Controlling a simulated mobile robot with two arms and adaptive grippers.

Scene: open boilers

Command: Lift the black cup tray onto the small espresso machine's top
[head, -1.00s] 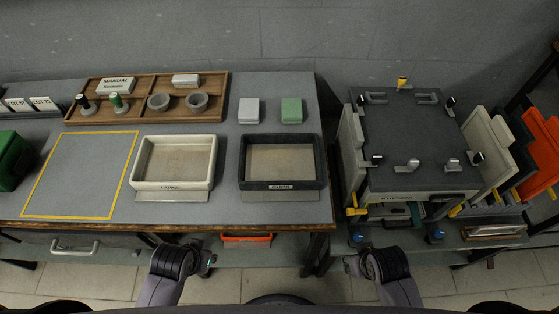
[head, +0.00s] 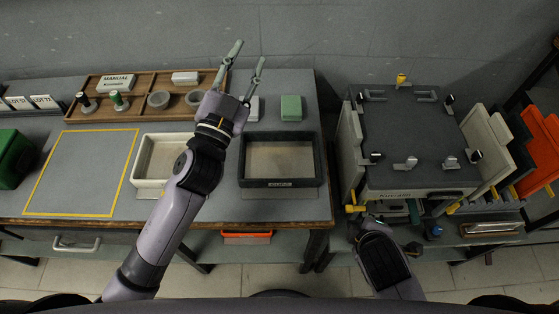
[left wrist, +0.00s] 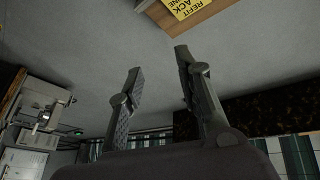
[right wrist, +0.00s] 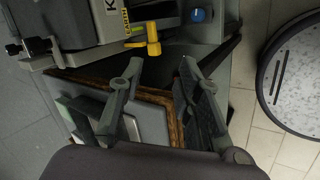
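A black rectangular tray (head: 280,184), open at the top with a tan inside, sits on the counter in the head view. It looks like the black cup tray; its label is too small to read. The espresso machine (head: 395,182), with a dark flat top (head: 410,125), stands to its right. My left gripper (head: 249,54) is open and empty, raised above the back of the counter, left of and beyond the tray. It also shows open in the left wrist view (left wrist: 159,59). My right gripper (right wrist: 160,62) is open and empty, low in front of the machine.
A cream tray (head: 150,184) sits left of the black tray, partly behind my left arm. White and green blocks (head: 291,108) stand behind. Several metal fittings stand on the machine top. Yellow handles (right wrist: 152,37) jut from the machine's front. A yellow-framed area (head: 80,172) is empty.

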